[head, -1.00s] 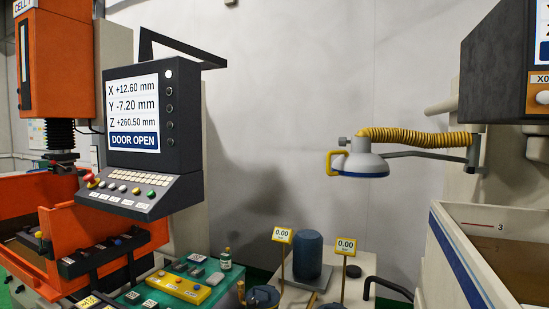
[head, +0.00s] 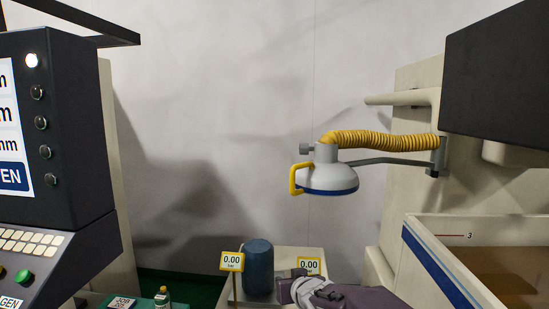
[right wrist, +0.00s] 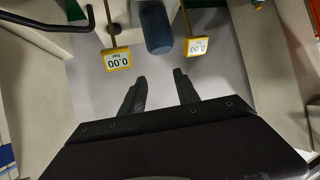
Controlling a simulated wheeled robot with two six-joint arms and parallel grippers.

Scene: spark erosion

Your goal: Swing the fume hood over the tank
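The fume hood (head: 327,178) is a white dome with a blue rim. It hangs from a grey arm (head: 385,161) with a yellow ribbed hose (head: 388,142), and a yellow handle (head: 294,178) is on its left side. The hood is left of the tank (head: 432,254), not over it. The tank is a pale box with a blue stripe and brown contents at the right. My right gripper (head: 285,289) is low in the head view, below the hood and apart from it. In the right wrist view its fingers (right wrist: 159,75) are spread and empty. My left gripper is out of view.
A dark blue cylinder (head: 258,266) and two yellow-framed 0.00 signs (head: 232,261) stand near my right gripper. The control panel (head: 48,150) fills the left side. A dark monitor (head: 500,85) overhangs the right. Bare wall is behind the hood.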

